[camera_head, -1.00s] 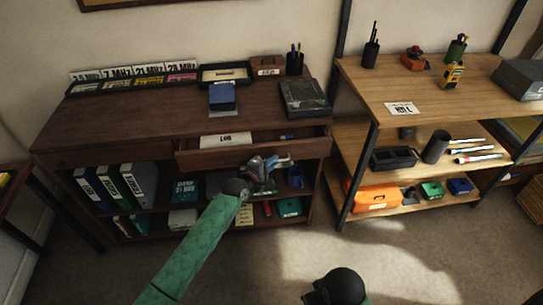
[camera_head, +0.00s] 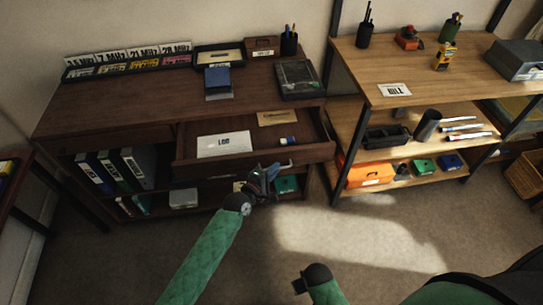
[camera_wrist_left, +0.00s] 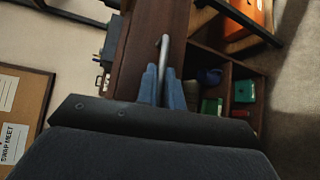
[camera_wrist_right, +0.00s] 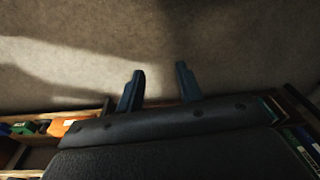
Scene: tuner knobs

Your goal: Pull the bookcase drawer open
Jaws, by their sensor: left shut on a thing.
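The bookcase drawer (camera_head: 252,150) is pulled well out of the dark wooden bookcase (camera_head: 130,107). Inside it lie a white card marked LOG (camera_head: 223,144), a tan envelope (camera_head: 278,118) and a small blue-and-white item (camera_head: 288,141). My left gripper (camera_head: 272,173) is at the drawer front. In the left wrist view its blue fingers (camera_wrist_left: 163,88) are shut on the metal bar handle (camera_wrist_left: 164,55). My right gripper (camera_wrist_right: 160,88) is open and empty, its fingers apart over the carpet; in the head view it shows low (camera_head: 302,284).
Binders (camera_head: 118,168) stand on the shelf below. A wooden shelf unit (camera_head: 400,75) stands at the right with an orange case (camera_head: 365,171) low down. A side table (camera_head: 12,190) is at the left edge. Carpet before the bookcase (camera_head: 330,225) is clear.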

